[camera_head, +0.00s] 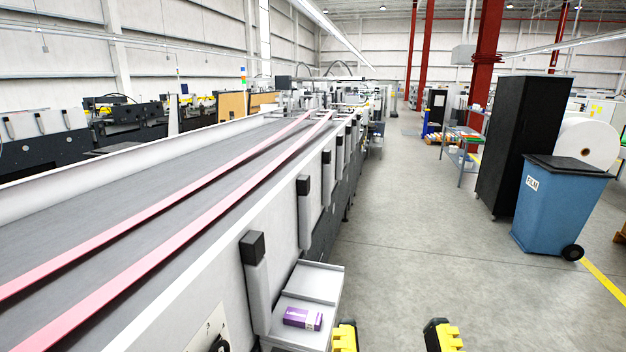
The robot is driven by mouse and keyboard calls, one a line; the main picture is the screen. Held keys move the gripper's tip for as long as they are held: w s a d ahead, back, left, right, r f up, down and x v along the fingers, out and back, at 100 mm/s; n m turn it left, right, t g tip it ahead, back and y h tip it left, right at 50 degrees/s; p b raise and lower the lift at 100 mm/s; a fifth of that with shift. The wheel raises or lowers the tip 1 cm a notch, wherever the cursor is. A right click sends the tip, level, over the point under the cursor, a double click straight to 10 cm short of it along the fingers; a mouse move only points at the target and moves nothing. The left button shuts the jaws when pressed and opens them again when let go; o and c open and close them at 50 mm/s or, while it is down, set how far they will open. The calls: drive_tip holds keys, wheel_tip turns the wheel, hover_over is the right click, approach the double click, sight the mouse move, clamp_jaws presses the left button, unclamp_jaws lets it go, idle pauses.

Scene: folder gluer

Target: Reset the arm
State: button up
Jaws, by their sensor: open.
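My gripper (393,338) shows at the bottom edge of the head view, right of the machine. Its two black and yellow fingertips are well apart, with only grey floor between them. It is open and empty. The rest of my gripper and arm lies below the picture and is hidden.
A long folder gluer with pink belts (190,190) runs along the left. A small purple box (303,318) lies on its grey side shelf (312,283), left of my gripper. A blue bin (560,205) and black cabinet (522,140) stand right. The aisle floor (420,240) is clear.

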wheel_tip(320, 180, up, 15)
drive_tip(key=p, duration=1.2)
idle(0.3)
wheel_tip(320, 180, down, 46)
drive_tip(key=b, duration=4.6)
drive_tip(key=shift+f, duration=0.1)
